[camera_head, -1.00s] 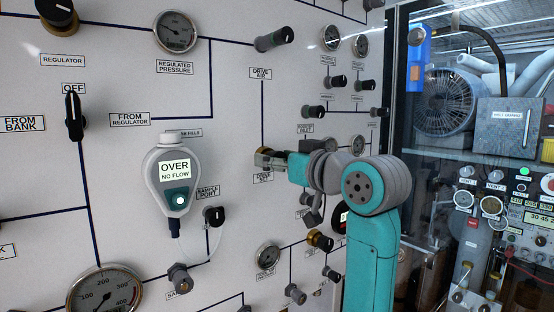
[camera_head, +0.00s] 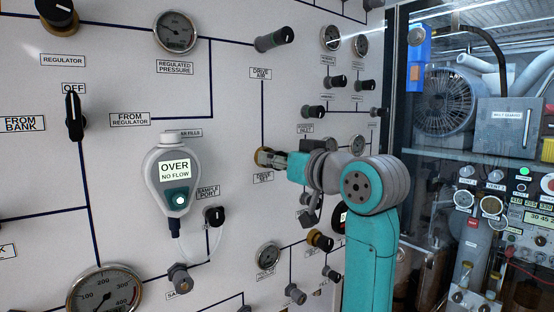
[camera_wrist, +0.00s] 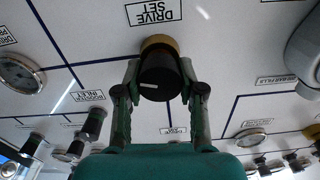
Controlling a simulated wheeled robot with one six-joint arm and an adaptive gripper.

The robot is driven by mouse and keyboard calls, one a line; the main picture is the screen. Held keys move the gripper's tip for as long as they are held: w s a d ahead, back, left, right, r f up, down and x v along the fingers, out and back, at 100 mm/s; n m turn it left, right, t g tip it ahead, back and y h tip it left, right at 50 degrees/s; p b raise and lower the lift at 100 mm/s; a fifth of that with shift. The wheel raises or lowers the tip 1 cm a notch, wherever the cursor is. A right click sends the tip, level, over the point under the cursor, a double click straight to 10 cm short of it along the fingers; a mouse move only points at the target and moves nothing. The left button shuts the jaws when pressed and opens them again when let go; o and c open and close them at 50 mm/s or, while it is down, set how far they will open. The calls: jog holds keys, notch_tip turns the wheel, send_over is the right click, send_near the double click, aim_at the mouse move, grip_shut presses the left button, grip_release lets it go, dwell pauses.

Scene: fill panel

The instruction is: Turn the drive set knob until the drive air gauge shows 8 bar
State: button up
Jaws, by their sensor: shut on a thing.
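The drive set knob (camera_wrist: 160,76) is black with a white mark and a brass collar, beside its DRIVE SET label (camera_wrist: 154,12). My gripper (camera_wrist: 160,84) has one finger on each side of the knob and is shut on it. In the head view my gripper (camera_head: 276,160) meets the panel at the brass collar (camera_head: 261,157), and the fingers hide most of the knob. A round gauge (camera_wrist: 20,73) at the left of the wrist view has a cut-off label starting with DRIVE. I cannot read its needle or tell surely that it is the drive air gauge.
A DRIVE AIR label (camera_head: 260,73) sits above my gripper, below a valve knob (camera_head: 273,40). A hanging meter (camera_head: 173,175) reads OVER, NO FLOW. Other small knobs and gauges crowd the panel around my arm. A glass-fronted cabinet (camera_head: 470,150) stands at the right.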

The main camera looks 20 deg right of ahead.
jog(key=m, duration=0.7)
jog(key=shift+d+m, duration=0.1)
jog(key=shift+m, duration=0.3)
jog(key=m, duration=0.3)
jog(key=shift+w, duration=0.1)
jog(key=shift+f+m, duration=0.15)
jog(key=shift+m, duration=1.95)
jog(key=o, duration=1.2)
jog(key=shift+c, duration=0.2)
